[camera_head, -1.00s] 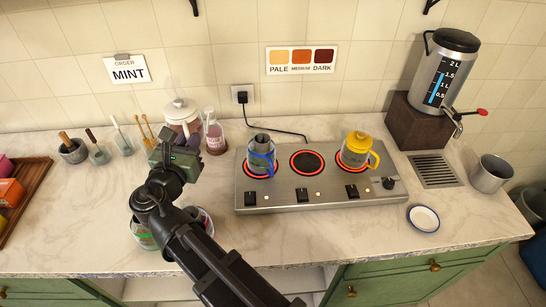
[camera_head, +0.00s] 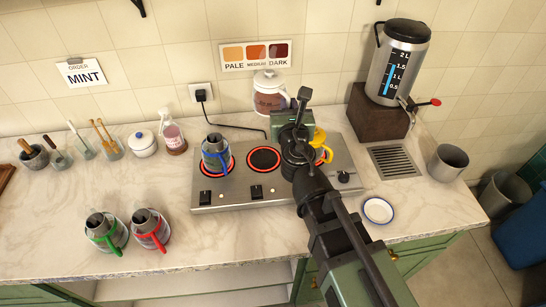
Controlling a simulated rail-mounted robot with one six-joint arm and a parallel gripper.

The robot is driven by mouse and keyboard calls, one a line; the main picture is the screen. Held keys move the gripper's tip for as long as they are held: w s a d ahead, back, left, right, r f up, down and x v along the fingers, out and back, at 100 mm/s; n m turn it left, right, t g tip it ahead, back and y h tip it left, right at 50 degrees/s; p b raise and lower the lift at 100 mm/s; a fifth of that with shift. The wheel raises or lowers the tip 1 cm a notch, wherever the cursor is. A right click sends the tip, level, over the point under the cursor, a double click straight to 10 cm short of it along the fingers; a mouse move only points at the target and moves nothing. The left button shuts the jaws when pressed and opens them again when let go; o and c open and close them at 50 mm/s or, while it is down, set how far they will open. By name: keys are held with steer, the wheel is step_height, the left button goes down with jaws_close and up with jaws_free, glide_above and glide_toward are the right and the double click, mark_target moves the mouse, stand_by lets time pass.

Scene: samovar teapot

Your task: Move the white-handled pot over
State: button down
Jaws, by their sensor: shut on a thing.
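The stove (camera_head: 187,182) has three glowing burners. A blue-handled pot (camera_head: 215,155) stands on the left burner. A yellow pot (camera_head: 321,146) is at the right burner, partly hidden by my arm. The middle burner (camera_head: 264,158) is bare.
Green-handled (camera_head: 106,234) and red-handled (camera_head: 150,230) pots stand at the front left. A white sugar bowl (camera_head: 143,146) and a pink bottle (camera_head: 173,137) stand behind. A dispenser (camera_head: 398,62), drain grate (camera_head: 393,161), metal cup (camera_head: 447,163) and saucer (camera_head: 378,211) are right.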

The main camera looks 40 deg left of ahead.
steer(key=shift+n+g+y, duration=0.5)
steer(key=shift+y, duration=0.1)
steer(key=f+b, duration=1.3)
steer(key=s+a+f+b, duration=0.1)
steer(key=f+b, duration=0.6)
steer(key=shift+f+b, duration=0.3)
steer(key=shift+r, duration=0.3)
steer(key=shift+f, duration=0.2)
steer(key=c, duration=1.2)
jaws_free()
steer(key=shift+o, duration=0.2)
steer(key=shift+r, duration=0.1)
